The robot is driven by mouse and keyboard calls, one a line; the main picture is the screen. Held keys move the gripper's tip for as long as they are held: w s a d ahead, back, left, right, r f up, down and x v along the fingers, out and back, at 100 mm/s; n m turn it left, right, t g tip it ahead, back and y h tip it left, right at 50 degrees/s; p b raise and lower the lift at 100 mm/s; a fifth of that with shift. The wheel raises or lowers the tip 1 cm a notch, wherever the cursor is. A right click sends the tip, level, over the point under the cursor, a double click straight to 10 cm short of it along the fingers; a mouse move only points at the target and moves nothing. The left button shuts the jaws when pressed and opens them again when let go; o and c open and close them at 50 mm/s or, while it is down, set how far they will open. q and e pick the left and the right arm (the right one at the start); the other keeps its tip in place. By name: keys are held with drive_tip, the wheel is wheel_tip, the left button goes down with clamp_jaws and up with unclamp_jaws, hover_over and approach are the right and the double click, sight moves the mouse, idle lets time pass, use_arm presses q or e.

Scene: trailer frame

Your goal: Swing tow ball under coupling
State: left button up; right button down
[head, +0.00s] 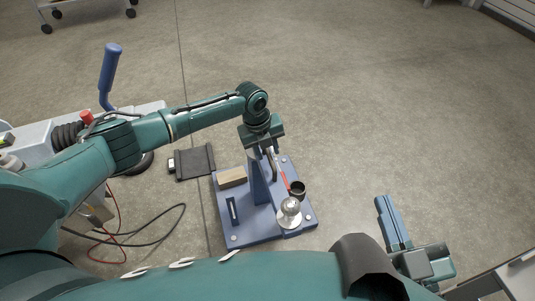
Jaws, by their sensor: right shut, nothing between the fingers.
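The silver tow ball (290,207) stands on the right front part of a blue base plate (262,228) on the floor. A dark round cup (298,188) sits just behind it. A blue post (258,180) rises from the plate, with a red-marked lever (284,180) beside it. My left gripper (264,147) points down at the top of the post and lever; its fingertips are partly hidden, so its grip is unclear. The coupling is not clearly visible; grey trailer parts with a black bellows (67,135) are at left, partly behind my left arm. My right gripper (388,215) is shut and empty, right of the plate.
A blue-gripped lever (110,70) stands up at the left, near a red knob (86,115). A tan block (232,177) is on the plate. Cables (150,237) loop on the floor. The floor to the right is clear.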

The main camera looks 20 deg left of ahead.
use_arm(q)
drive_tip(key=shift+f, duration=0.35)
drive_tip(key=shift+c, duration=0.2)
clamp_jaws()
